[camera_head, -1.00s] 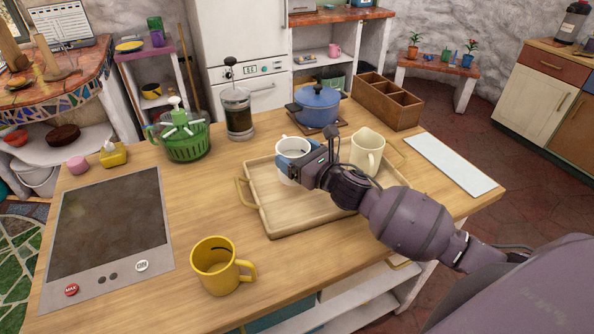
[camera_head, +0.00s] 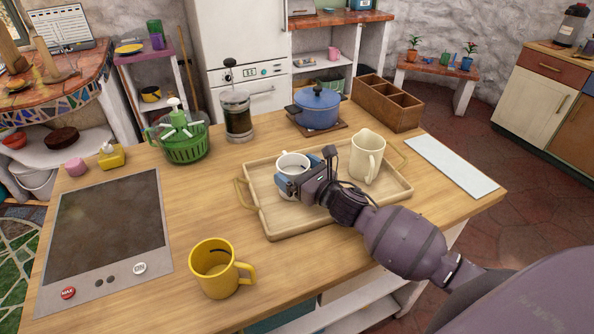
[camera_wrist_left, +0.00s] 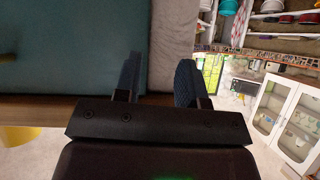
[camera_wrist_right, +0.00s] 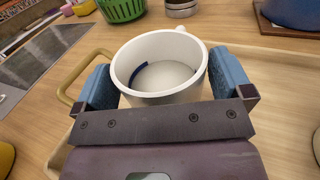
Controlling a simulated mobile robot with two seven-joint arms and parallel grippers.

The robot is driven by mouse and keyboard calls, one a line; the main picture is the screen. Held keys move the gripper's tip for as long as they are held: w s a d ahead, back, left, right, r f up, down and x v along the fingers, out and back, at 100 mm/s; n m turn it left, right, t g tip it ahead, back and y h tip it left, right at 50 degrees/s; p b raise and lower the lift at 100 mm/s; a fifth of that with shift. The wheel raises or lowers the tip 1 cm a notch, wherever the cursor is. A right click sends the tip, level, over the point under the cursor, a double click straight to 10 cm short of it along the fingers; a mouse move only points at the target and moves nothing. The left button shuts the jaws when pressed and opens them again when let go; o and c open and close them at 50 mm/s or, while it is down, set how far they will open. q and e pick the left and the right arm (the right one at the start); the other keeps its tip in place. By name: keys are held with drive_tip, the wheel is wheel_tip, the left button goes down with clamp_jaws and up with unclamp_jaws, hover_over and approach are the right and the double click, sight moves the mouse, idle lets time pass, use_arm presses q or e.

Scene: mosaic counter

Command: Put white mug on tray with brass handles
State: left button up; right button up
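The white mug (camera_head: 293,163) is upright inside the left part of the wooden tray (camera_head: 290,229). The tray has brass handles, one at its left end (camera_head: 243,193). My right gripper (camera_head: 303,180) is shut on the mug's sides, and its blue pads hide part of it. In the right wrist view, the mug (camera_wrist_right: 160,70) fills the space between the fingers. Whether its base touches the tray is hidden. My left gripper (camera_wrist_left: 158,85) shows only in its wrist view, open and empty, beside a teal surface.
A cream pitcher (camera_head: 367,157) stands on the tray's right part. A yellow mug (camera_head: 215,268) stands on the counter in front. A cooktop (camera_head: 105,235) lies at the left.

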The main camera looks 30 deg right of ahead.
drive_tip(key=shift+r, duration=0.2)
drive_tip(key=shift+s+d+f, duration=0.1)
drive_tip(key=shift+s, duration=0.3)
drive_tip(key=v, duration=1.1)
drive_tip(key=shift+s, duration=0.1)
